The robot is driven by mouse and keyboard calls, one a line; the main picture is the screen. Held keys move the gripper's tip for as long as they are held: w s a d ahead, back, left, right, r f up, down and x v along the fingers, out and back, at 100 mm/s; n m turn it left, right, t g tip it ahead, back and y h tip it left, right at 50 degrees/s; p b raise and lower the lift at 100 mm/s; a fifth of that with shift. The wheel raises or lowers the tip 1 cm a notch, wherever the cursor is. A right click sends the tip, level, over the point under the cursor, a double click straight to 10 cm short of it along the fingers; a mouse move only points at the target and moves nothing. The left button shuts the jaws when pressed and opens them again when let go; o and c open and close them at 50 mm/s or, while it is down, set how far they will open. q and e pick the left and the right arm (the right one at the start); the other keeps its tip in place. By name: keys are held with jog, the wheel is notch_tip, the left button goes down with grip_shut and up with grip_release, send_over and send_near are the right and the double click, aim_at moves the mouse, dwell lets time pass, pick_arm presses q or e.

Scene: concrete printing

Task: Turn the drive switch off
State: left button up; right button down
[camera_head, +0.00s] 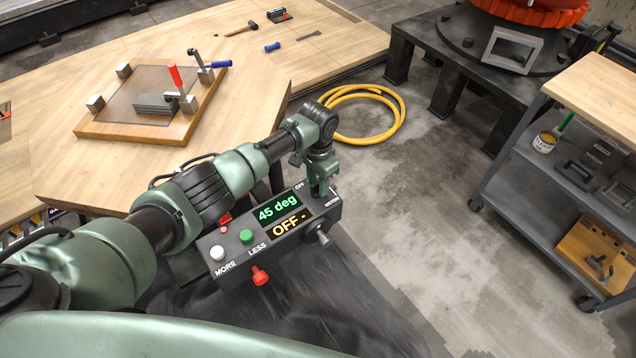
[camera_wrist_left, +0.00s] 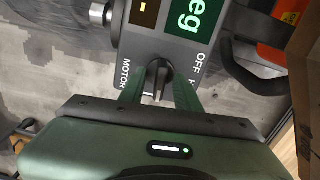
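The grey control box (camera_head: 270,235) shows two lit displays, green "45 deg" and amber "OFF -". The drive switch is a black rotary knob (camera_wrist_left: 159,78) in the left wrist view, between the "OFF" and "MOTOR" labels. My left gripper (camera_head: 322,190) points down over the right end of the box and mostly hides the knob in the head view. In the left wrist view, the green fingers (camera_wrist_left: 158,92) stand on either side of the knob's grip, with narrow gaps; I cannot tell whether they touch it. My right gripper is not in view.
The box also has a white button (camera_head: 217,253), a green button (camera_head: 246,236) and a red knob (camera_head: 260,276). A wooden table (camera_head: 60,160) with a clamp board lies behind. A yellow hose (camera_head: 398,118) is coiled on the floor. A cart (camera_head: 520,175) stands right.

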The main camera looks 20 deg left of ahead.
pick_arm(q)
jog(key=shift+c, duration=0.3)
grip_shut()
